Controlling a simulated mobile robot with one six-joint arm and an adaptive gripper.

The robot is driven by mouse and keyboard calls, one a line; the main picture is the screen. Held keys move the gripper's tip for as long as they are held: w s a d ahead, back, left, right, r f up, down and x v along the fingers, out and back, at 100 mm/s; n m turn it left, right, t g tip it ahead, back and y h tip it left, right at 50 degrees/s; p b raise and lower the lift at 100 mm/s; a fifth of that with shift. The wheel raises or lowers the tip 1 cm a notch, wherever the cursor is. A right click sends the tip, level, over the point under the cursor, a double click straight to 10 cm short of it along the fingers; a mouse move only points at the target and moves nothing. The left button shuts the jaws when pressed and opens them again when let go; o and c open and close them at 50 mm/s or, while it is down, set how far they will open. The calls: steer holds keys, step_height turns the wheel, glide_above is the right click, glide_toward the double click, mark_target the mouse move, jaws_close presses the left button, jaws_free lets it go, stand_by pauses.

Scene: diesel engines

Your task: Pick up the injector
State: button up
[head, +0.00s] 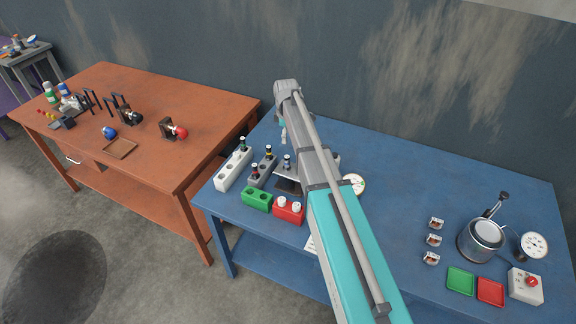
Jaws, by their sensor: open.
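My gripper (284,137) hangs from the far end of my arm over the left part of the blue table. It is small in view and partly hidden by my arm; it is open. Below it and to its left stand several small dark-topped upright parts that look like injectors. One injector (242,143) stands at the far end of a white block (229,174). Two more, a dark one (255,172) and one with a yellowish band (268,152), stand in a grey block (262,170). Another (287,161) stands on a grey plate, closest below my gripper.
Green (257,198) and red (288,210) blocks stand at the blue table's front edge; the red one holds white-topped pieces. A round dial (354,184) lies partly behind my arm. At right are a metal pot (480,241), a gauge (534,245) and small trays. An orange table (190,105) adjoins at left.

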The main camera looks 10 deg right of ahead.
mark_target(287, 157)
steer(key=shift+f, duration=0.1)
step_height(287, 157, down, 8)
steer(key=b, duration=0.8)
steer(key=shift+f+b, duration=0.2)
steer(key=shift+b, duration=0.1)
steer(key=shift+f, duration=0.15)
steer(key=shift+f+b, duration=2.45)
steer(key=shift+b, duration=0.15)
jaws_close()
